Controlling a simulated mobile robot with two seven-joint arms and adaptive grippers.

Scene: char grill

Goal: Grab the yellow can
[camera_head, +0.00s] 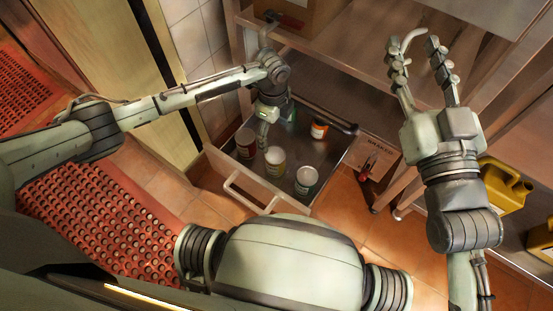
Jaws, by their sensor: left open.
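An open metal drawer (213,160) holds several cans. The can that looks most yellow (275,163) stands upright near the middle of the drawer. A dark red and white can (245,146) is to its left, a pale can with a dark label (306,182) to its right, and an orange can (319,129) farther back. My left gripper (264,136) reaches down into the drawer just behind the yellow can, open; its fingers are small and partly hidden. I cannot tell whether it touches a can. My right gripper (413,48) is raised at the right, fingers apart and empty.
A metal shelf unit (350,80) rises behind the drawer. A red-handled tool (369,168) is right of the drawer. A yellow jug (505,188) stands at the right. Red perforated mats (105,220) cover the floor at left. Tiled floor (400,255) shows at front right.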

